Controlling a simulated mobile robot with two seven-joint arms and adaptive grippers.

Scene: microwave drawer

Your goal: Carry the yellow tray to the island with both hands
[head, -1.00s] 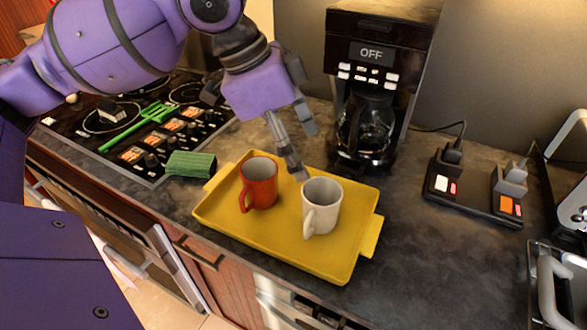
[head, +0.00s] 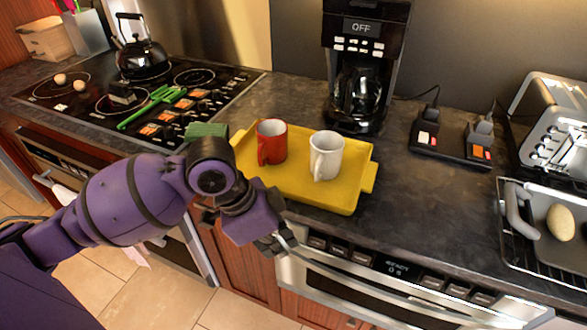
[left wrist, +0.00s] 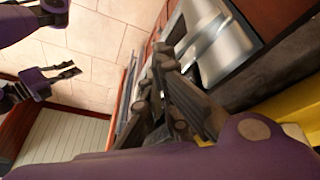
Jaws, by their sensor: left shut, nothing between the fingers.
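The yellow tray (head: 354,172) lies flat on the dark counter in front of the coffee maker. A red mug (head: 271,143) and a white mug (head: 327,156) stand upright on it. My left gripper (head: 288,241) is shut and empty, in front of and below the tray's near edge, apart from the tray. Its dark fingers (left wrist: 172,88) also show in the left wrist view, with a yellow strip of tray at the right. My right gripper (left wrist: 62,73) seems to show small at the left of that view, over the floor; its opening is unclear. I cannot identify the island.
The coffee maker (head: 362,70) stands behind the tray. A green cloth (head: 206,131) lies left of it, near the stovetop (head: 80,103). A switch strip (head: 450,145) and a toaster (head: 552,125) are right. An oven front (head: 400,282) sits below the counter.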

